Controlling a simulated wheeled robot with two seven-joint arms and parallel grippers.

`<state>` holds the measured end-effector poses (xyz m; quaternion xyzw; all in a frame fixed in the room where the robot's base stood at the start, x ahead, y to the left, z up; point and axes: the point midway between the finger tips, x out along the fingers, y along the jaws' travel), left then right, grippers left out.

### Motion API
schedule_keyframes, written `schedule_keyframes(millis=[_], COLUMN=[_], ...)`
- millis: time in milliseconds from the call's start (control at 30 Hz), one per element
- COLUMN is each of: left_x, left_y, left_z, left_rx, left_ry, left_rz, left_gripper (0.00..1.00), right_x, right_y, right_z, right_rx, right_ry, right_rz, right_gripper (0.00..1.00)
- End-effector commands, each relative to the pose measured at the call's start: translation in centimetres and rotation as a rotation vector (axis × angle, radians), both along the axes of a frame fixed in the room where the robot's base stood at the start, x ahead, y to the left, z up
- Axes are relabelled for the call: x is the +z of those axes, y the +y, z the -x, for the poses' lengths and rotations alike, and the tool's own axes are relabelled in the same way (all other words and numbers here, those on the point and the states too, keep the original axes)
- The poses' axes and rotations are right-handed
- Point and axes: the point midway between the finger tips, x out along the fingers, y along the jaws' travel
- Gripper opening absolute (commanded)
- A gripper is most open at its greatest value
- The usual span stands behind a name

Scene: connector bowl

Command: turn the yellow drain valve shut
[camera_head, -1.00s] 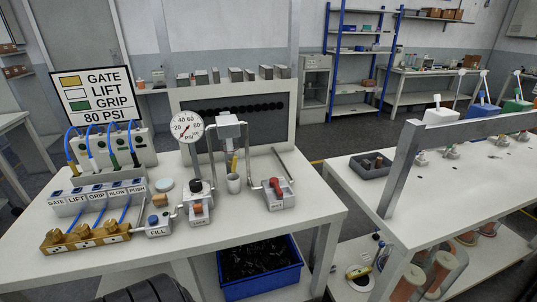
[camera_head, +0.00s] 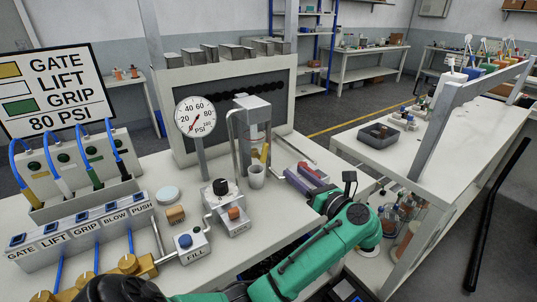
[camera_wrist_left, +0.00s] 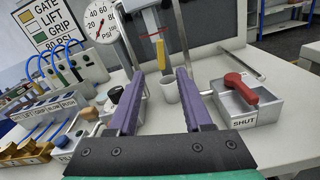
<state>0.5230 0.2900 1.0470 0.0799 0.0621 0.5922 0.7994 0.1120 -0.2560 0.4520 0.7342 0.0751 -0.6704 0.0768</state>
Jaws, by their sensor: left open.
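The yellow drain valve (camera_head: 264,153) is a slim lever under the grey metal box on the pipe stand (camera_head: 258,112). It hangs roughly upright above a white cup (camera_head: 256,177). In the left wrist view the yellow lever (camera_wrist_left: 160,52) shows beyond and between my fingers, with the cup (camera_wrist_left: 169,91) below it. My left gripper (camera_head: 298,172) has purple fingers and is open and empty, to the right of the cup and apart from the valve. The left wrist view shows its fingers (camera_wrist_left: 160,76) spread wide. My right gripper is out of view.
A red lever (camera_wrist_left: 238,84) on a box marked SHUT stands right of my fingers. A pressure gauge (camera_head: 196,117) and a black-knobbed block (camera_head: 222,197) stand left of the cup. A grey tray (camera_head: 379,134) sits on the other table.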

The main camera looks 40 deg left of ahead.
Motion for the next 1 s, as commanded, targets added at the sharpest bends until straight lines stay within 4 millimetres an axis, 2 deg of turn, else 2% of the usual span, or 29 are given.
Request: schedule_keyframes(millis=[167, 233, 500, 667, 900, 933, 1000], left_x=[0.6, 0.7, 0.4, 0.1, 0.0, 0.0, 0.0], left_y=[3.4, 5.3, 11.8, 13.5, 13.7, 13.7, 13.7], left_z=[-0.9, -1.4, -3.4, -3.9, -4.0, -4.0, -4.0], left_rx=[0.007, 0.009, 0.007, 0.003, 0.002, 0.002, 0.002], left_ry=[0.003, 0.004, 0.006, 0.007, 0.006, 0.006, 0.006], left_rz=[-0.008, -0.008, -0.008, -0.006, -0.005, -0.005, -0.005], left_gripper=[0.50, 0.50, 0.50, 0.50, 0.50, 0.46, 0.19], right_x=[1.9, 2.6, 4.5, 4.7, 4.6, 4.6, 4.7], right_y=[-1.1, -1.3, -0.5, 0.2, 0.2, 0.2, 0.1], right_z=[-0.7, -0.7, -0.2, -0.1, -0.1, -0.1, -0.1], right_rx=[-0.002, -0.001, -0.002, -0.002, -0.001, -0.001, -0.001], right_ry=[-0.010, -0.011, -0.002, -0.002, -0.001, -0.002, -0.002], right_rz=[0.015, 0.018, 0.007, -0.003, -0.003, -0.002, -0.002], right_gripper=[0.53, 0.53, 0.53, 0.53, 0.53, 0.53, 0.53])
